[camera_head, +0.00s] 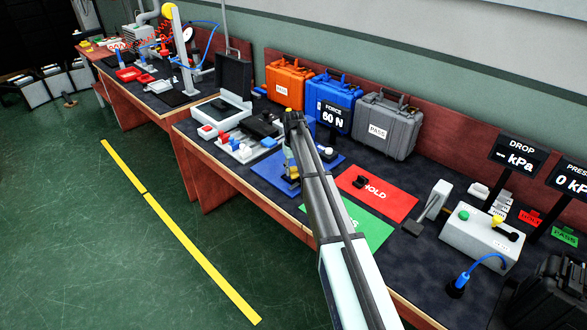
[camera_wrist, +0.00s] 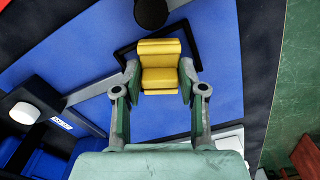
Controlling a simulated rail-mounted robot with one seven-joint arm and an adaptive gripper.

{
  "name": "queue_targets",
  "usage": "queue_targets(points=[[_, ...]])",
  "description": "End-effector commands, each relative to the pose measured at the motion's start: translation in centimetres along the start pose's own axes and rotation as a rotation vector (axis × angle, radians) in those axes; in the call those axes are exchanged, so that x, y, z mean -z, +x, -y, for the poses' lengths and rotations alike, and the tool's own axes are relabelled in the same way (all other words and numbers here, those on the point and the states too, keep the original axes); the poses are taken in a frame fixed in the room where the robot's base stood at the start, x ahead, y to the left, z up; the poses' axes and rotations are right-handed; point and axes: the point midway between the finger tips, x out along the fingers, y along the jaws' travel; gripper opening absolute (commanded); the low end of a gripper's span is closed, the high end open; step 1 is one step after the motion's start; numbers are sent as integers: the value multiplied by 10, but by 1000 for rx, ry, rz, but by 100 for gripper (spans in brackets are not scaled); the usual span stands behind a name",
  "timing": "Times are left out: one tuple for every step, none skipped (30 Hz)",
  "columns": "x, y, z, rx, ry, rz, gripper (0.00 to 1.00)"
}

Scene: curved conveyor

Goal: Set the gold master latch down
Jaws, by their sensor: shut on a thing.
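The gold master latch (camera_wrist: 160,65) is a small yellow stepped block in the wrist view. My gripper (camera_wrist: 160,76) has one fingertip on each side of it and is shut on it. The latch shows over a blue mat (camera_wrist: 215,85) with a black angular outline around it. I cannot tell whether the latch touches the mat. In the head view my gripper (camera_head: 291,168) points down over the blue mat (camera_head: 265,172), and my arm hides part of that area.
A black round part (camera_wrist: 150,12) is close beyond the latch. A force stand reading 60 N (camera_head: 334,116) is behind my gripper. A red HOLD mat (camera_head: 400,203) and a green mat (camera_head: 372,233) lie to the right. Orange (camera_head: 284,85), blue (camera_head: 318,90) and grey cases (camera_head: 385,125) line the back.

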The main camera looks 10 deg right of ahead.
Motion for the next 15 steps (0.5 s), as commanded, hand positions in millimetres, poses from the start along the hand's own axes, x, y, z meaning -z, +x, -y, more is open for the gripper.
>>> queue_targets(points=[[0, 2, 0, 0, 0, 0, 9], [0, 3, 0, 0, 0, 0, 9], [0, 2, 0, 0, 0, 0, 51], [0, 2, 0, 0, 0, 0, 62], [0, 2, 0, 0, 0, 0, 66], [0, 2, 0, 0, 0, 0, 66], [0, 2, 0, 0, 0, 0, 66], [0, 2, 0, 0, 0, 0, 66], [0, 2, 0, 0, 0, 0, 66], [0, 2, 0, 0, 0, 0, 66], [0, 2, 0, 0, 0, 0, 66], [0, 2, 0, 0, 0, 0, 66], [0, 2, 0, 0, 0, 0, 66], [0, 1, 0, 0, 0, 0, 66], [0, 0, 0, 0, 0, 0, 66]])
